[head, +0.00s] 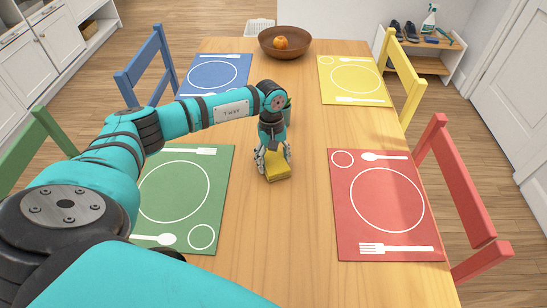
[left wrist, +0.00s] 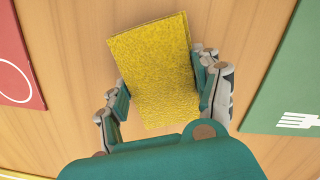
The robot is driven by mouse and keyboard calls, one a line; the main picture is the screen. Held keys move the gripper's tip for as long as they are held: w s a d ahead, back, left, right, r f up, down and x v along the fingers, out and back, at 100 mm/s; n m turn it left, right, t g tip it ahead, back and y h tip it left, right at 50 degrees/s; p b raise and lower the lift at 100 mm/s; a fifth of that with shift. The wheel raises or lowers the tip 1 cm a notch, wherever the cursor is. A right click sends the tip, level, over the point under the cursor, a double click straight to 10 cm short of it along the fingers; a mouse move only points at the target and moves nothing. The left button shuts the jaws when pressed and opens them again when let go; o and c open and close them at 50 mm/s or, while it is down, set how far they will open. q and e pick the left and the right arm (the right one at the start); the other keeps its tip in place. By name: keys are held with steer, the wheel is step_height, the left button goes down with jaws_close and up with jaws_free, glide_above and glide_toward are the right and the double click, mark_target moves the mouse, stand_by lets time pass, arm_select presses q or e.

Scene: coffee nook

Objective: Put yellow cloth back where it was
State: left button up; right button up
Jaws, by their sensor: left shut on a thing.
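The yellow cloth (head: 278,171) is a small folded rectangle at the middle of the wooden table, between the green and red placemats. My left gripper (head: 272,160) points down over it and is shut on it. In the left wrist view the cloth (left wrist: 152,75) lies between the two fingers of the gripper (left wrist: 160,95), which press on its sides. I cannot tell whether the cloth touches the table or is held just above it. My right gripper is not in view.
The wooden table (head: 295,225) has a green placemat (head: 220,175), red placemat (head: 340,220), blue placemat (head: 225,58) and yellow placemat (head: 325,80). Chairs line both sides. A shelf (head: 425,64) holds shoes and a spray bottle (head: 429,20).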

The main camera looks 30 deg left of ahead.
mark_target(272, 156)
arm_select(q)
steer(key=shift+f, duration=0.1)
steer(key=shift+f, duration=0.1)
steer(key=o, duration=1.1)
steer(key=shift+o, duration=0.2)
step_height(272, 156, up, 12)
steer(key=a+b, duration=0.1)
steer(key=shift+w, duration=0.4)
steer(key=shift+a, duration=0.1)
